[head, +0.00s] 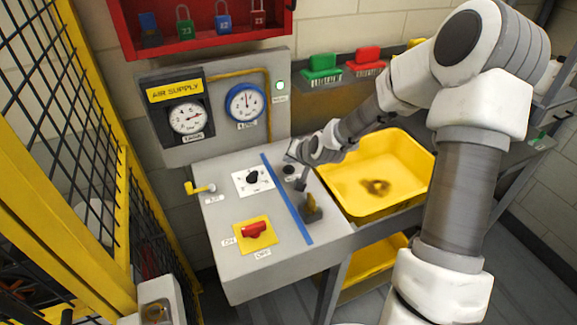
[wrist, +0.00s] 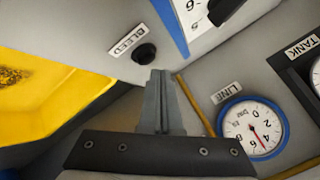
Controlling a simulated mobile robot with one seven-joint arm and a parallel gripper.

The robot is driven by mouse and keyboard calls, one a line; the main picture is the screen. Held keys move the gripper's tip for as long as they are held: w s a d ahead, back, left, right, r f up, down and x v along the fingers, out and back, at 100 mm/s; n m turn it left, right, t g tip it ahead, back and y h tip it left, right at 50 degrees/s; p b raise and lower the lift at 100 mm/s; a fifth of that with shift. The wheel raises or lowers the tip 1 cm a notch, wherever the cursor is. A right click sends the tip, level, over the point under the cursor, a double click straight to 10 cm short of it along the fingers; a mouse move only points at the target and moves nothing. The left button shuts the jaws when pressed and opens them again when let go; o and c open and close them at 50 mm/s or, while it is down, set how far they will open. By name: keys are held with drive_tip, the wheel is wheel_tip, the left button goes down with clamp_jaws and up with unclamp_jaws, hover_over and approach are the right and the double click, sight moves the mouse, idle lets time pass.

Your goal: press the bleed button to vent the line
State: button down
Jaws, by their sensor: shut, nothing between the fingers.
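The black round bleed button (wrist: 145,52) sits on the grey panel beside its BLEED label (wrist: 127,40). It shows in the head view as a dark spot (head: 289,170) to the right of the blue stripe. My gripper (wrist: 158,76) is shut and empty. In the wrist view its fingertips are just below and right of the button; I cannot tell whether they touch the panel. In the head view my gripper (head: 293,150) is just behind the button. The blue-rimmed LINE gauge (head: 244,103) has its needle away from zero; it also shows in the wrist view (wrist: 253,128).
A red handle on a yellow plate (head: 254,231), a black knob (head: 252,177) and a yellow lever (head: 200,188) are left of the stripe. An upright lever (head: 311,207) stands in front of the button. A yellow bin (head: 390,152) is at the right.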

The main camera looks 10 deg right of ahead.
sight(290, 173)
drive_tip(key=shift+f, duration=0.1)
idle(0.5)
drive_tip(key=shift+f+b, duration=0.4)
drive_tip(key=shift+b, duration=0.05)
drive_tip(key=shift+f+b, duration=0.3)
idle(0.3)
drive_tip(key=shift+r, duration=0.15)
drive_tip(key=shift+r+p, duration=0.55)
drive_tip(key=shift+r, duration=0.1)
wheel_tip(290, 173, up, 6)
drive_tip(key=p, duration=0.4)
drive_tip(key=shift+s, duration=0.1)
idle(0.8)
